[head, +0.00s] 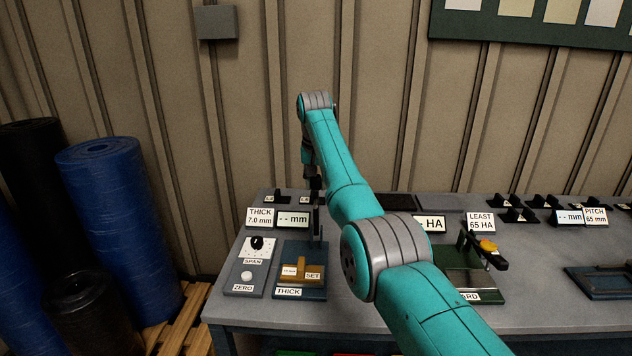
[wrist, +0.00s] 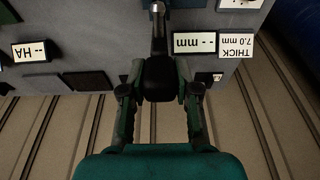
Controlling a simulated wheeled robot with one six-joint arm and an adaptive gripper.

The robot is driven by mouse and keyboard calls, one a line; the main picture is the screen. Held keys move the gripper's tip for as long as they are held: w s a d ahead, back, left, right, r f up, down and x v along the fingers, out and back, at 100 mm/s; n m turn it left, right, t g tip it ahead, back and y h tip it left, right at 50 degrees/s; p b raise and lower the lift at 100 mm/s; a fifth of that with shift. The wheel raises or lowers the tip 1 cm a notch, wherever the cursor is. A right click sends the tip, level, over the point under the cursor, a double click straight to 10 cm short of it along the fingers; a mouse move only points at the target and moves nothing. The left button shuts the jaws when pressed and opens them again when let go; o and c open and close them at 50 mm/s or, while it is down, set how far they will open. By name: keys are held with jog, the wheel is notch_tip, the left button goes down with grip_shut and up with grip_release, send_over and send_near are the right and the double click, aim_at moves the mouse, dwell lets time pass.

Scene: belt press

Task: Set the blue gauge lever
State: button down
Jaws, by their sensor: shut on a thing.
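The blue thickness gauge (head: 318,259) stands at the front left of the bench, with a brass block marked SET (head: 299,271) on it. Its lever stands up behind the block, a thin dark upright (head: 317,222) in the head view. In the wrist view, the lever has a metal shaft (wrist: 158,22) and a black knob (wrist: 158,78). My gripper (wrist: 160,88) is shut on the knob, one finger on each side. In the head view my gripper (head: 314,184) is small and dark above the gauge, and its contact with the knob is hard to make out.
A control box with SPAN dial and ZERO button (head: 257,262) sits left of the gauge. Signs THICK 7.0 mm (head: 259,218) and a blank mm display (head: 293,219) stand behind. A green hardness gauge (head: 487,283) is at right, partly hidden by my arm. Blue rolls (head: 120,220) stand left.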

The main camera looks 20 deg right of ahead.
jog(key=shift+f, duration=0.1)
jog(key=c, duration=0.8)
grip_release()
jog(key=shift+c, duration=0.2)
jog(key=v, duration=1.2)
jog(key=shift+s, duration=0.1)
